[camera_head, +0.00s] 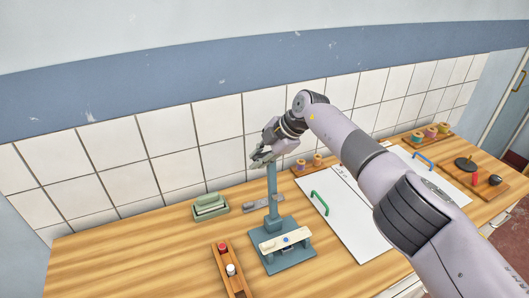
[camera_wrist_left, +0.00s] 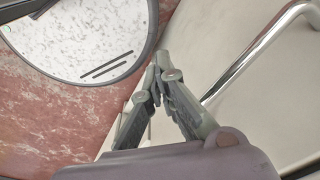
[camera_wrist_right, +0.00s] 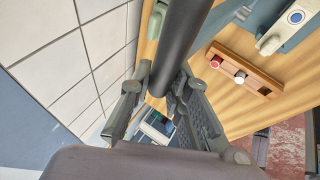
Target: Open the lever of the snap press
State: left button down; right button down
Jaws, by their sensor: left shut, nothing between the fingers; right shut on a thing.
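The blue-green snap press (camera_head: 288,260) stands on the wooden worktop, with a pale bar and a blue dot across its front. Its lever (camera_head: 272,188) rises upright from the press. My right gripper (camera_head: 262,154) is at the lever's top. In the right wrist view, the lever's dark round grip (camera_wrist_right: 183,45) passes between the fingers of my right gripper (camera_wrist_right: 166,90), which are shut on it. The fingers hide part of the grip. My left gripper (camera_wrist_left: 160,62) is shut and empty, away from the press; it shows only in the left wrist view.
A wooden tray (camera_head: 228,272) with red and white pieces lies left of the press. A stacked green block (camera_head: 208,206) stands behind it. A white board (camera_head: 350,225) with a green handle (camera_head: 320,202) lies to the right. The tiled wall (camera_head: 175,165) is close behind.

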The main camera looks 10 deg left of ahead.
pick_arm(q)
jog(key=shift+s+d, duration=0.15)
jog(key=shift+s, duration=0.05)
pick_arm(e)
jog(key=shift+s+f, duration=0.1)
jog(key=shift+f, duration=0.2)
pick_arm(q)
jog(key=shift+s, duration=0.1)
pick_arm(e)
jog(key=shift+s+d, duration=0.1)
jog(key=shift+s, duration=0.05)
jog(key=c, duration=1.9)
grip_release()
jog(key=o, duration=0.4)
jog(key=shift+w+r, duration=0.1)
jog(key=shift+w, duration=0.1)
pick_arm(q)
jog(key=shift+a, duration=0.2)
pick_arm(e)
jog(key=shift+r, duration=0.1)
jog(key=shift+d+r, duration=0.15)
jog(key=shift+r, duration=0.25)
pick_arm(q)
jog(key=shift+w, duration=0.2)
pick_arm(e)
jog(key=v, duration=1.1)
